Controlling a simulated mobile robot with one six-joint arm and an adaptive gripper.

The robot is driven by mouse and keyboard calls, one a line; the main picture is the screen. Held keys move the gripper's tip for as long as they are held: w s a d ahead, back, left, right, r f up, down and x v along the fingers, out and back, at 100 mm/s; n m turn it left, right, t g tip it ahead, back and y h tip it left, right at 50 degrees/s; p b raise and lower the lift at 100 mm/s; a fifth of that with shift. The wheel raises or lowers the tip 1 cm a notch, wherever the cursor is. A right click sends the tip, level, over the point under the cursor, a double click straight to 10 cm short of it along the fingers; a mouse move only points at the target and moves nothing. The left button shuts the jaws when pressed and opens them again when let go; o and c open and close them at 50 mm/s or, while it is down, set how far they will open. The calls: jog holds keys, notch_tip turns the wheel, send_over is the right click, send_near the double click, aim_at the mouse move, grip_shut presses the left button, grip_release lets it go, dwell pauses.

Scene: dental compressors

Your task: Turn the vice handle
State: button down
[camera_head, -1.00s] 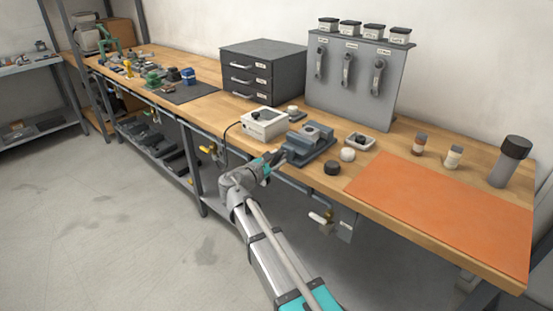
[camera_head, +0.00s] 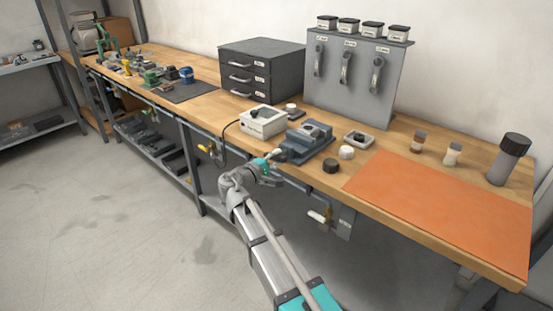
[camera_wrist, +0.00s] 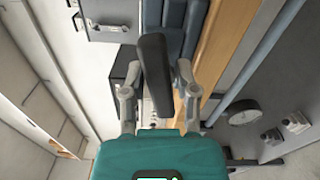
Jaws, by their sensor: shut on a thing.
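The blue-grey vice (camera_head: 312,142) stands at the front edge of the wooden workbench. My gripper (camera_head: 274,156) is at its front left side, just off the bench edge. In the wrist view, a dark bar-shaped vice handle (camera_wrist: 154,65) lies between the two grey fingers of my gripper (camera_wrist: 158,72), and they are shut on it. The vice body also shows in the wrist view behind the handle (camera_wrist: 191,28). The exact finger contact is too small to tell in the head view.
A white box with a dark knob (camera_head: 263,122) stands left of the vice. A black round piece (camera_head: 331,166) and a white one (camera_head: 346,152) are to its right. An orange mat (camera_head: 435,203) covers the right part of the bench. A drawer cabinet (camera_head: 262,70) stands behind.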

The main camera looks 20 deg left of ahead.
jog(key=shift+f+m, duration=0.1)
jog(key=shift+m, duration=1.5)
dwell(0.6)
jog(key=c, duration=0.5)
grip_release()
jog(key=shift+s, duration=0.15)
jog(key=v, duration=1.1)
jog(key=shift+s+a, duration=0.2)
jog(key=shift+s, duration=0.1)
